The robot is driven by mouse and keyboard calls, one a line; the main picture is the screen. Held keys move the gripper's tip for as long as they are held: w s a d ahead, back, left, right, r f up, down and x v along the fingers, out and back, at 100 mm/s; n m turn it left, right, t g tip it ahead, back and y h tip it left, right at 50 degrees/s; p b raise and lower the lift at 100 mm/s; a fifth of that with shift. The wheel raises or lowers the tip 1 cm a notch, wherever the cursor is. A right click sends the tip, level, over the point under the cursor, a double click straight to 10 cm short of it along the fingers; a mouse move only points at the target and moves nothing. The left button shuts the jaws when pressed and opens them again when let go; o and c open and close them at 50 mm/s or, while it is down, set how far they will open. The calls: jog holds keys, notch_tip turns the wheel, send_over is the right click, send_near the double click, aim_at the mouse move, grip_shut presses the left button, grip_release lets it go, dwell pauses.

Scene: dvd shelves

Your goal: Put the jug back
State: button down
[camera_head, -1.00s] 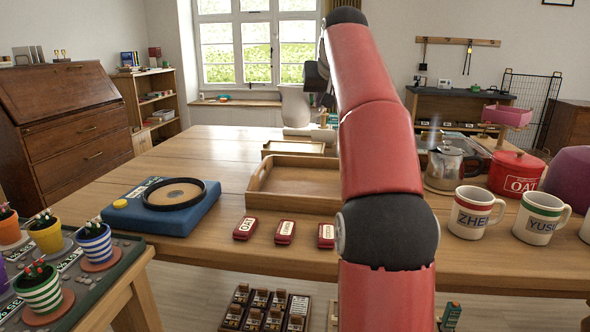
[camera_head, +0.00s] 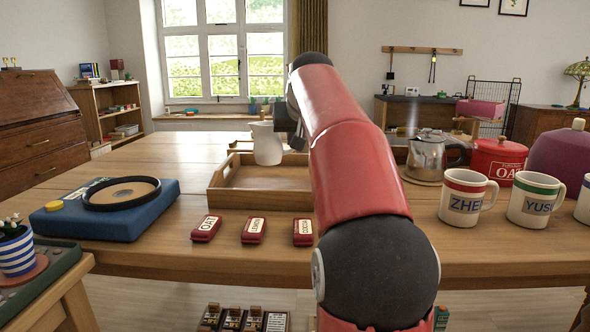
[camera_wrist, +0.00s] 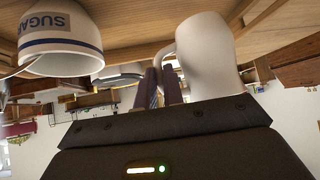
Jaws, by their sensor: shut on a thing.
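The white jug (camera_head: 267,143) shows left of my red arm in the head view, upright, over the back part of a wooden tray (camera_head: 222,196). I cannot tell whether its base touches anything. My gripper (camera_head: 284,132) is at the jug's right side, shut on its handle, and partly hidden by my arm. In the wrist view, which is upside down, the jug (camera_wrist: 208,55) stands right of centre, with the dark fingers (camera_wrist: 164,84) closed at its handle.
Three red tins (camera_head: 253,230) lie in front of the tray. A metal kettle (camera_head: 427,155), red oat pot (camera_head: 498,158) and mugs (camera_head: 466,197) stand at right. A white sugar container (camera_wrist: 60,42) shows in the wrist view.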

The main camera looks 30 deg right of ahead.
jog(key=shift+f+b, duration=0.85)
jog(key=shift+f, duration=1.4)
jog(key=c, duration=2)
grip_release()
jog(key=shift+f, duration=0.2)
jog(key=o, duration=0.5)
